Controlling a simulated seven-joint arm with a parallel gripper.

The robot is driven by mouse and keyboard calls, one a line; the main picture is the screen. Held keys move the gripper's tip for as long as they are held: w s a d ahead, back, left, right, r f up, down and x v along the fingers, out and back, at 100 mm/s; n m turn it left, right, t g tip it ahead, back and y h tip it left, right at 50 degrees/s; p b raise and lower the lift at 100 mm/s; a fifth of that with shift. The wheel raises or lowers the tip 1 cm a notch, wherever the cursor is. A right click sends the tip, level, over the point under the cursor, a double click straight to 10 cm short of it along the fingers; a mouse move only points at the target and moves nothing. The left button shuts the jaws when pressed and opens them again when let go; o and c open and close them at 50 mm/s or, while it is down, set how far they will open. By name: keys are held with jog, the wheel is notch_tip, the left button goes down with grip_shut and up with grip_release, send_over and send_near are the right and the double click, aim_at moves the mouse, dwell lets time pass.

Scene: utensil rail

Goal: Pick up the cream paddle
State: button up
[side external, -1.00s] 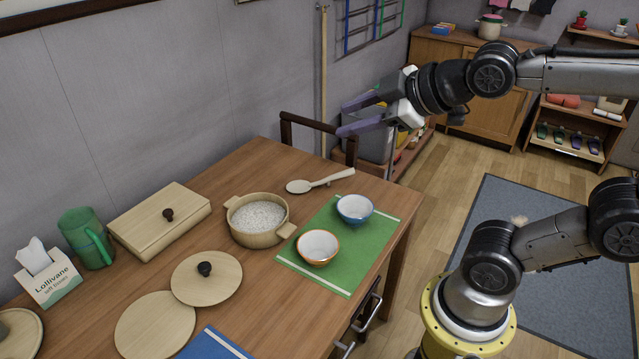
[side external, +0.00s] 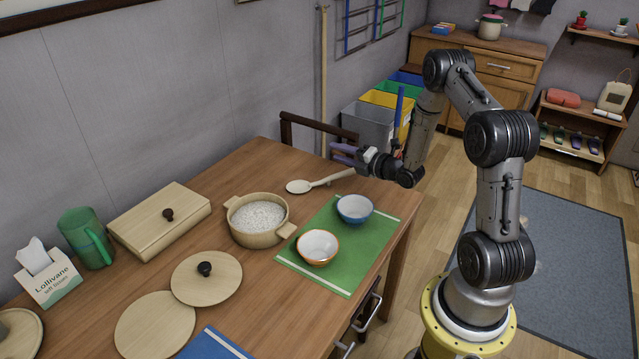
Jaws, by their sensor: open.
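The cream paddle (side external: 300,186) looks like a long-handled spoon. It lies flat on the wooden table (side external: 230,180), behind the pot, with its rounded head to the left and its handle pointing right and slightly up in the picture. My gripper (side external: 338,153) has purple fingers pointing left. It is open and empty, and it appears above and just behind the handle end of the paddle. I cannot tell its exact height over the table. No part of the paddle appears hidden.
A pot of rice (side external: 258,220) stands just in front of the paddle. A blue bowl (side external: 355,208) and an orange-rimmed bowl (side external: 318,247) sit on a green mat (side external: 343,271). A chair back (side external: 300,122) rises behind the table. A wooden box (side external: 160,220) is at left.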

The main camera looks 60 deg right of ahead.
aim_at(343, 176)
jog(key=s+d+f+m, duration=0.1)
jog(key=s+f, duration=0.1)
jog(key=f, duration=0.1)
jog(key=s+d+f+m+g+h, duration=0.1)
jog(key=s+f, duration=0.2)
jog(key=f, duration=0.1)
jog(key=s+d+f+m+g, duration=0.1)
jog(key=s+f, duration=0.1)
jog(key=f, duration=0.1)
jog(key=shift+s+d+f+h, duration=0.25)
jog(key=shift+s+f+h, duration=0.05)
jog(key=shift+s+d+f, duration=0.1)
jog(key=shift+s+d, duration=0.05)
jog(key=shift+d, duration=0.1)
jog(key=x, duration=1.3)
jog(key=shift+d, duration=0.45)
grip_shut()
